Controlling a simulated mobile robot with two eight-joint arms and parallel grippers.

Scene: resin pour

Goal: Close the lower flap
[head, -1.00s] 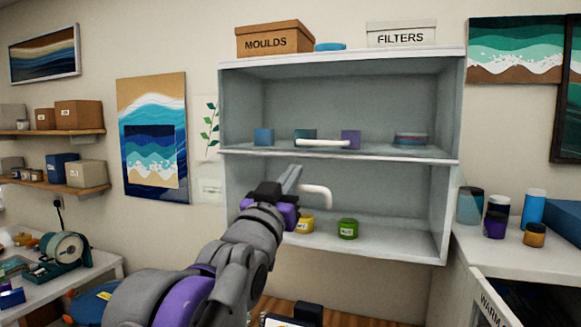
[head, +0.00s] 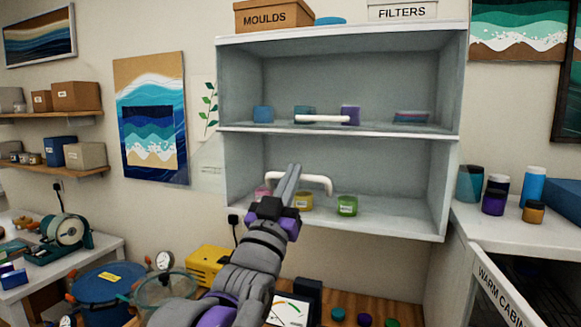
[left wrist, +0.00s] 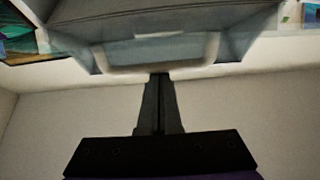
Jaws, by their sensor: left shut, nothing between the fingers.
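The pale grey wall cabinet (head: 338,35) has an upper and a lower compartment, and both insides show. A white bar handle (head: 318,179) shows in front of the lower compartment; the lower flap's panel cannot be made out in the head view. My left gripper (head: 294,167) is shut and empty, its fingers pointing up and overlapping the handle's left part. In the left wrist view a pale U-shaped handle (left wrist: 205,58) sits on a grey panel (left wrist: 120,52). The left fingertips (left wrist: 158,76) end at its bar; I cannot tell whether they touch. My right gripper is out of view.
A second white handle (head: 322,119) shows at the upper compartment. A yellow jar (head: 303,202), a green jar (head: 347,205) and a partly hidden pink jar (head: 262,192) stand in the lower compartment. A counter with bottles (head: 494,195) is at the right.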

